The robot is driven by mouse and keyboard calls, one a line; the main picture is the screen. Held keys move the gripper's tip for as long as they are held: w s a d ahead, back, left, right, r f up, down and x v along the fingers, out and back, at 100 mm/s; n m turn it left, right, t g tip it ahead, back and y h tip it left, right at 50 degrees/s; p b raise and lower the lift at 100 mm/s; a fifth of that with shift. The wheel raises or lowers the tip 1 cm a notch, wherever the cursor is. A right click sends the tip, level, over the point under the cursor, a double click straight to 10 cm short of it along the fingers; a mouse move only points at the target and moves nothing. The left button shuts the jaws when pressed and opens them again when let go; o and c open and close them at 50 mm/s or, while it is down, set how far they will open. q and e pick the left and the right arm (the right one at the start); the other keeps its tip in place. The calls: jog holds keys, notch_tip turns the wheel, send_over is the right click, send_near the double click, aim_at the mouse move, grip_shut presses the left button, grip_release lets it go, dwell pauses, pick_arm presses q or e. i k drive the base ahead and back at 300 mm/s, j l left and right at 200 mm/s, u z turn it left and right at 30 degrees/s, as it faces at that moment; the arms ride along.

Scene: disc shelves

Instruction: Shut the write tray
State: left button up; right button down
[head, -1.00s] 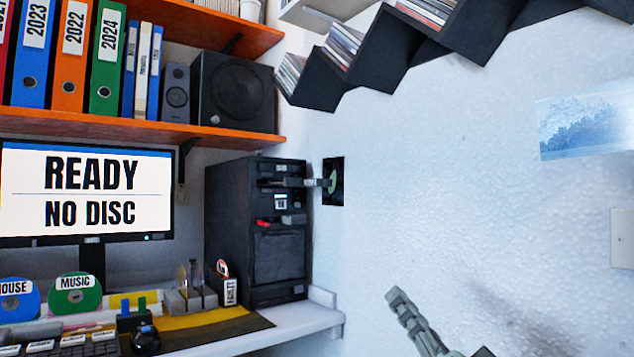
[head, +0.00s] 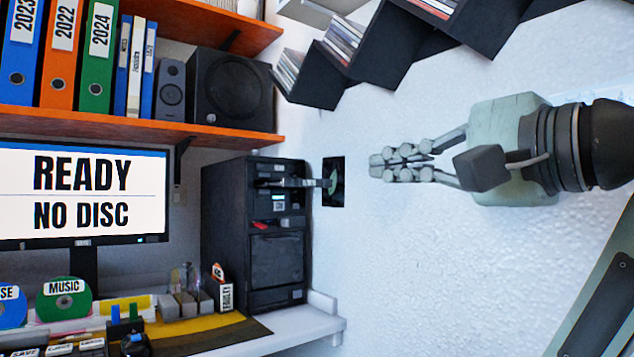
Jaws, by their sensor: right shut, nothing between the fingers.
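The write tray (head: 300,183) is out, a thin grey bar reaching right from the upper front of the black computer tower (head: 226,235). At its outer end a black square (head: 333,196) with a pale green patch shows; I cannot tell whether they are part of the tray. My right gripper (head: 377,166) comes in from the right, shut and empty, fingers pointing left. In the picture it is a little right of the black square and apart from it. My left gripper is not in view. The monitor (head: 80,192) reads "READY NO DISC".
The tower stands on a white desk (head: 318,325) with labelled discs and a small holder in front of the monitor. An orange shelf (head: 120,124) with binders and a speaker (head: 232,88) is above. Black stepped disc shelves (head: 365,50) hang at upper right. The wall around my gripper is bare.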

aim_at(287, 182)
jog(key=i, duration=0.9)
